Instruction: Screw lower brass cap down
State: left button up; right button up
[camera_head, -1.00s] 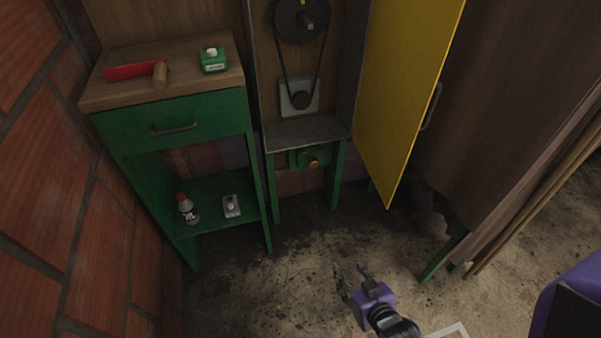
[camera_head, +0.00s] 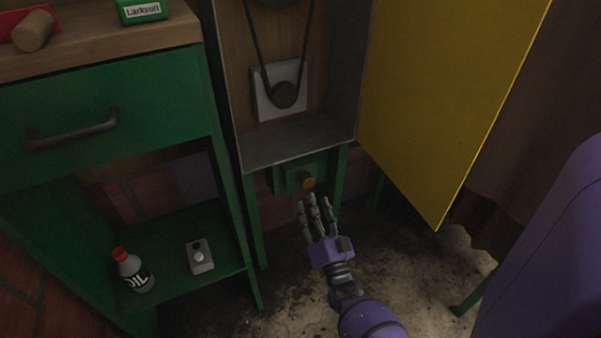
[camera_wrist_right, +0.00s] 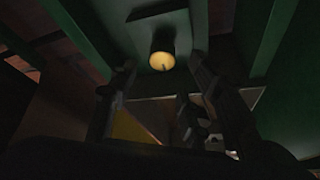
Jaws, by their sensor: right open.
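The lower brass cap (camera_head: 308,181) sits on a green block (camera_head: 290,178) under the belt cabinet. In the right wrist view the brass cap (camera_wrist_right: 161,61) shows its lit end, ahead of and between the fingers. My right gripper (camera_head: 314,204) is open and empty, just below and in front of the cap, with a gap between them. Its fingers also show in the right wrist view (camera_wrist_right: 160,95), spread apart. My left gripper is not in view.
A yellow door (camera_head: 440,100) stands open at the right of the cabinet. Green legs (camera_head: 253,220) flank the cap. A green shelf (camera_head: 170,285) at the left bears an oil bottle (camera_head: 133,272) and a small grey box (camera_head: 200,256). The drawer handle (camera_head: 70,130) sticks out.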

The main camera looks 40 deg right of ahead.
aim_at(309, 185)
jog(key=b+x, duration=0.1)
jog(key=x, duration=0.6)
jog(key=shift+f, duration=0.1)
jog(key=shift+c, duration=0.5)
jog(key=c, duration=0.9)
jog(key=shift+c, duration=0.2)
jog(key=shift+m, duration=0.3)
